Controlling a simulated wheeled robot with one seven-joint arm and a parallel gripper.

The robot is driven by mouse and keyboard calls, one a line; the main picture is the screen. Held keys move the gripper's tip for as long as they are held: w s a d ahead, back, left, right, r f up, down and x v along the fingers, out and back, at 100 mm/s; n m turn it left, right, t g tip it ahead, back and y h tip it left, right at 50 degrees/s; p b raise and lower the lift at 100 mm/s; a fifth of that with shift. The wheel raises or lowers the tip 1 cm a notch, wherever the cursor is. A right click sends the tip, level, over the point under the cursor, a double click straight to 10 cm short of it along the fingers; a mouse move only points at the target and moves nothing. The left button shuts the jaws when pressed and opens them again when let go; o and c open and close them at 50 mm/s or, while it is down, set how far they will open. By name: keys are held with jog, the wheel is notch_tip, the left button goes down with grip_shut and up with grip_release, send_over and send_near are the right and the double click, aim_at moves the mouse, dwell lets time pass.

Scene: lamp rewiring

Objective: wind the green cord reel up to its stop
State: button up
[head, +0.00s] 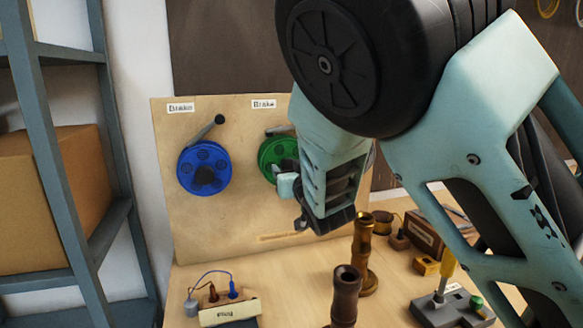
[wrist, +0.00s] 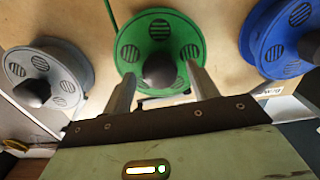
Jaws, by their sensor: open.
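The green cord reel (head: 268,156) is on the upright tan board, partly hidden behind my gripper and arm in the head view. In the wrist view the green reel (wrist: 150,33) is at the top middle, with a dark round knob (wrist: 159,70) standing out from its face. My gripper (wrist: 161,78) is open, with one finger on each side of the knob in that view. Gaps show between the knob and both fingers. In the head view my gripper (head: 284,176) is close in front of the reel's lower right part.
A blue reel (head: 204,167) with a dark crank is left of the green one. A grey reel (wrist: 48,76) shows in the wrist view. Below, the bench holds a plug block (head: 229,312), two turned posts (head: 346,291) and a grey switch base (head: 452,309). A shelf (head: 50,150) stands left.

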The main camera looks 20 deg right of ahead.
jog(key=shift+w, duration=0.15)
jog(key=c, duration=1)
jog(key=shift+f+m+b, duration=0.1)
jog(key=shift+m+b, duration=0.2)
jog(key=shift+b, duration=0.05)
